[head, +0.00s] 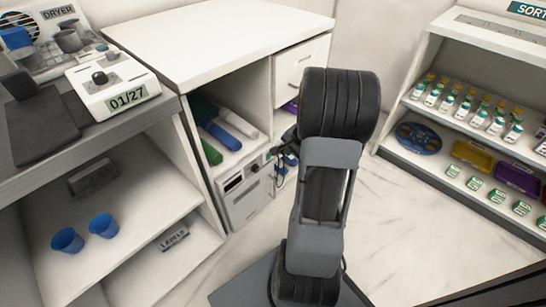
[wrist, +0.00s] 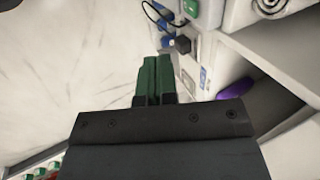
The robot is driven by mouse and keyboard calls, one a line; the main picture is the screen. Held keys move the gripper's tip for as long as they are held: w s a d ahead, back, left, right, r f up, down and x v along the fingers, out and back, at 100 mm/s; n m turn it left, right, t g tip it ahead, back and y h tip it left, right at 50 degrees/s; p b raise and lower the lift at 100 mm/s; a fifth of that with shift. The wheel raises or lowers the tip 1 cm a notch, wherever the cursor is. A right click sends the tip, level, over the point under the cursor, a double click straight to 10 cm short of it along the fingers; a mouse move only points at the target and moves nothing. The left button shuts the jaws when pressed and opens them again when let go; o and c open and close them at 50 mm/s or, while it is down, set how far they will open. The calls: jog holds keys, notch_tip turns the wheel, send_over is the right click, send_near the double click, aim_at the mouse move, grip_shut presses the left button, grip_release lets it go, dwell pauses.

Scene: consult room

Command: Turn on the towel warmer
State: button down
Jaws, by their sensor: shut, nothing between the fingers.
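A pale box-shaped appliance (head: 245,190) with a dark display stands in the low bay of the white cabinet in the head view; it may be the towel warmer, but I read no name on it. In the wrist view my gripper (wrist: 157,58) has two green fingers, side by side and shut with nothing between them. Just beyond their tips are a black knob-like part (wrist: 183,45) and small blue parts, beside a white panel with a label (wrist: 203,77). Contact cannot be told. In the head view my arm hides most of the gripper.
Rolled towels (head: 222,135) lie on the shelf above the appliance. A dark cable loops near the cabinet's right side. A purple item (wrist: 237,88) lies in an open bay. A shelf unit with vials (head: 470,105) stands at right. Pale floor (head: 410,210) between is clear.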

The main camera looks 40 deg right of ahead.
aim_at(269, 156)
jog(key=shift+f, duration=0.1)
jog(key=w+a+f+b, duration=0.1)
jog(key=w+f+b, duration=0.3)
jog(key=w+f, duration=0.4)
jog(key=shift+a+f+b, duration=0.2)
jog(key=shift+a+b, duration=0.05)
jog(key=shift+b, duration=0.05)
jog(key=shift+r, duration=0.1)
dwell(0.4)
